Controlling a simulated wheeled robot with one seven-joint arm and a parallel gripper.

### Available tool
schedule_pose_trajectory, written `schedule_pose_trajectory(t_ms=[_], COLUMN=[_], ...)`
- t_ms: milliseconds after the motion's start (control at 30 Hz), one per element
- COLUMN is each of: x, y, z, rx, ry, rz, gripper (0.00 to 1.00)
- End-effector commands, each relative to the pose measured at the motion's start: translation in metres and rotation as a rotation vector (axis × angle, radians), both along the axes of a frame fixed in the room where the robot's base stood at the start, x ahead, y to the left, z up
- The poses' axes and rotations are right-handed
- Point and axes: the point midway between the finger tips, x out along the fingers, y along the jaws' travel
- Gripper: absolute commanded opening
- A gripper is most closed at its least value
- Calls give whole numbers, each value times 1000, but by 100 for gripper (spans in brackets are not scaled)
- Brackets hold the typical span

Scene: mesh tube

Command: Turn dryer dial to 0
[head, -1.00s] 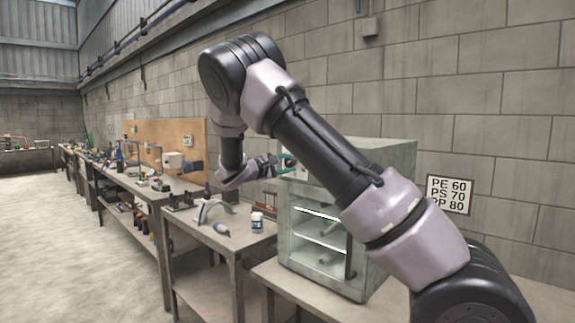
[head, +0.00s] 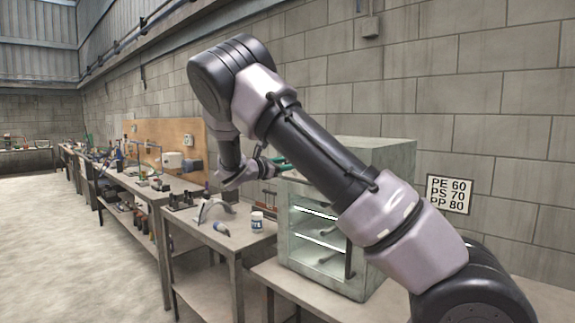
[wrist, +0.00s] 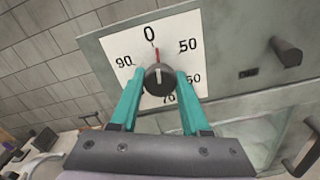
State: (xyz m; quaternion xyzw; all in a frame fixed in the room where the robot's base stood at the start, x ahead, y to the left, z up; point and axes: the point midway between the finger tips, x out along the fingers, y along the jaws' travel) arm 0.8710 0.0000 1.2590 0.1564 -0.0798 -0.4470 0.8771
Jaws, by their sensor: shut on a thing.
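In the wrist view the dryer dial is a dark round knob (wrist: 159,80) on a white square scale plate (wrist: 118,45). A "0" (wrist: 149,34) stands at the top, with 50 to the right and 90 to the left. A red pointer (wrist: 157,54) points up near the 0, its tip slightly to the right of it. My gripper (wrist: 160,78) has its two teal fingers shut on the knob, one on each side. In the head view my gripper (head: 279,163) is at the upper front of the dryer (head: 375,150); my arm hides the dial there.
A dark knob-like handle (wrist: 286,52) sticks out right of the scale plate. A sign (head: 449,194) on the wall reads PE 60, PS 70, PP 80.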

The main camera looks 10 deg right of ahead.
Motion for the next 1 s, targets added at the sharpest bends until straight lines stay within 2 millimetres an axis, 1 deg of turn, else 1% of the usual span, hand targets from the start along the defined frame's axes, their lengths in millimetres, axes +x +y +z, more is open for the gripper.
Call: schedule_pose_trajectory(t_ms=[100, 333, 833, 867, 900, 933, 1000], x=[0, -1, -1, -1, -1, -1, -1], y=[2, 1, 1, 1, 1, 1, 1], z=[-2, -2, -2, -2, -2, -2, -2], rx=[-34, -74, -84, -85, -85, -84, -85], ry=[51, 106, 120, 120, 120, 120, 119], rz=[3, 3, 2, 3, 3, 2, 2], gripper=[0, 0, 0, 50, 65, 76, 76])
